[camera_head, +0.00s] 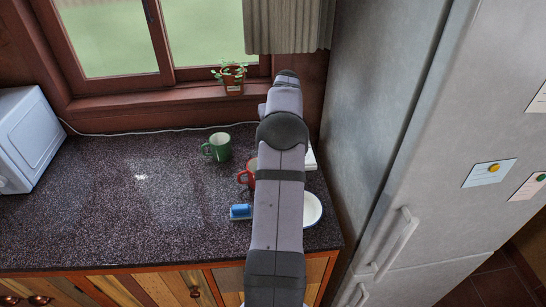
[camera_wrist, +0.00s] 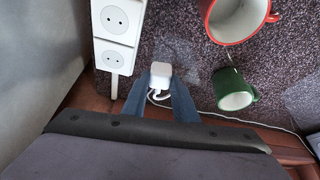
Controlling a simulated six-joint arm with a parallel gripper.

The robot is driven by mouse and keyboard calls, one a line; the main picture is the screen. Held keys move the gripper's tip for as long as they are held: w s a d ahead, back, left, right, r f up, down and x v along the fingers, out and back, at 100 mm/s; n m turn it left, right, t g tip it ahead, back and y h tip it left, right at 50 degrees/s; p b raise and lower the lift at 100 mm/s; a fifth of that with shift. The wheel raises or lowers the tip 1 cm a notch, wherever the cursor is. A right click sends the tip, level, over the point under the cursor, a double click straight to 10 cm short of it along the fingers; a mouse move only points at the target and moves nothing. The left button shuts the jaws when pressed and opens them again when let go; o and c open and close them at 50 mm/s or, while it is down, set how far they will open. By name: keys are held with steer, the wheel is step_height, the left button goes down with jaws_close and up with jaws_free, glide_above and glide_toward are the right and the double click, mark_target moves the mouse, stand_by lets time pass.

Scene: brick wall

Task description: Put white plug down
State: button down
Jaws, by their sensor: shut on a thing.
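The white plug (camera_wrist: 160,70) is between the two blue fingers of my gripper (camera_wrist: 161,82) in the wrist view, and the gripper is shut on it. A white cord (camera_wrist: 159,97) curls from the plug below the fingertips. The plug appears over the dark speckled counter (camera_wrist: 176,20); I cannot tell whether it touches it. A white power strip (camera_wrist: 117,57) with two sockets in sight lies just left of the plug, apart from it. In the head view my arm hides the gripper and plug; the dark counter (camera_head: 110,200) shows to the left.
A red mug (camera_wrist: 235,30) and a green mug (camera_wrist: 232,90) stand right of the gripper in the wrist view. The head view shows a blue sponge (camera_head: 241,211), a white plate (camera_head: 314,210), a potted plant (camera_head: 231,78) and a fridge (camera_head: 400,130) at right.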

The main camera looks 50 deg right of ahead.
steer(key=w, duration=0.1)
steer(key=w+f, duration=0.1)
steer(key=shift+w, duration=0.4)
steer(key=r, duration=0.1)
steer(key=d+r+m, duration=0.1)
steer(key=r, duration=0.1)
steer(key=shift+d+m, duration=0.3)
steer(key=shift+g, duration=0.3)
steer(key=shift+f+p, duration=1.5)
steer(key=shift+f, duration=3.5)
